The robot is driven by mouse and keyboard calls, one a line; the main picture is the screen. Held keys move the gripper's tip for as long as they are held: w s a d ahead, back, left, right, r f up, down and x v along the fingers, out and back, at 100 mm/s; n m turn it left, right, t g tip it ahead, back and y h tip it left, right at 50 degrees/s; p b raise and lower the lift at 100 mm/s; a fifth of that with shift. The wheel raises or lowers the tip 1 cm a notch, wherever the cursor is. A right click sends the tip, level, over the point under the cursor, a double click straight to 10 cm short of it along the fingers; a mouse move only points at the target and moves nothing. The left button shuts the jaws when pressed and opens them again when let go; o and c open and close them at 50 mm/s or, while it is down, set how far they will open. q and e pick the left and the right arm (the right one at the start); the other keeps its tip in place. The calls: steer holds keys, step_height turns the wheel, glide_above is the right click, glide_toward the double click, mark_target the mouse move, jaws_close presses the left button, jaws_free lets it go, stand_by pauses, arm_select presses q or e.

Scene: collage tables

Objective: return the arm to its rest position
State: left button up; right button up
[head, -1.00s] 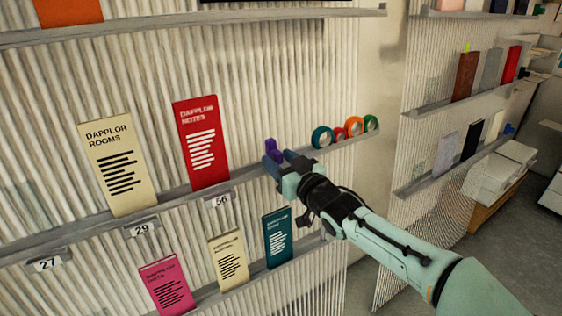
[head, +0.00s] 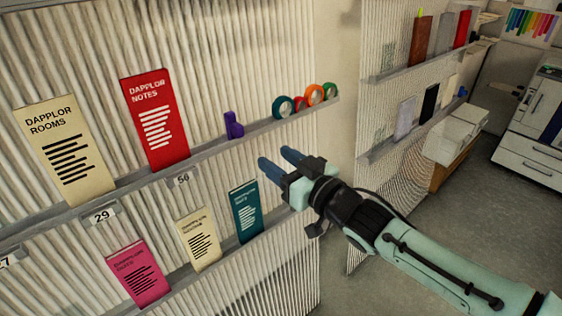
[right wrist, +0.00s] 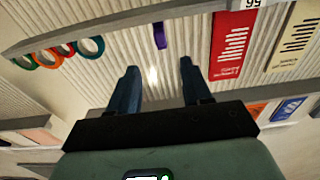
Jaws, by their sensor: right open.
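My right gripper (head: 277,162) is open and empty in the head view, held in front of the ribbed wall just below the upper shelf ledge. Its two blue fingers are apart in the right wrist view (right wrist: 156,72). A purple object (head: 233,126) stands on the ledge, up and left of the fingertips and apart from them; it also shows beyond the fingers in the right wrist view (right wrist: 159,36). My left gripper is in neither view.
The ledge (head: 205,152) holds a red booklet (head: 155,120), a cream booklet (head: 65,150) and several tape rolls (head: 283,107). A teal booklet (head: 246,210) stands lower, left of the gripper. A second shelved wall (head: 385,75) is at right. Open floor (head: 478,210) lies beyond the arm.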

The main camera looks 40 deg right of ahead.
stand_by(0.5)
